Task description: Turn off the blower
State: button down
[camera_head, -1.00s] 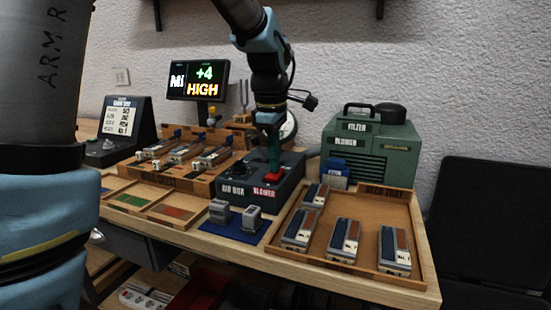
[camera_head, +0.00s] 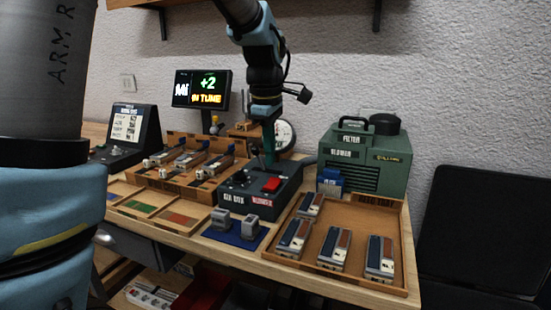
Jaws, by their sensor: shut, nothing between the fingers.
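The dark control box (camera_head: 240,192) stands near the middle of the bench, with a label reading like "AIR BOX" and another like "BLOWER" on its front. A small gap shows between fingertips and switch. The green blower unit (camera_head: 366,157) stands at the back right. I cannot tell from the switch whether it is on or off.
A wooden tray (camera_head: 402,240) with several reed blocks is at the front right. A blue mat (camera_head: 222,238) with two small metal pieces lies in front of the box. A round gauge (camera_head: 285,136) stands behind my gripper.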

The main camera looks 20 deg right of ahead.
notch_tip(320, 180, up, 9)
jog(key=shift+s+a+f, duration=0.2)
jog(key=shift+s+a, duration=0.1)
jog(key=shift+a, duration=0.1)
jog(key=shift+d+f+b, duration=0.1)
jog(key=shift+b, duration=0.3)
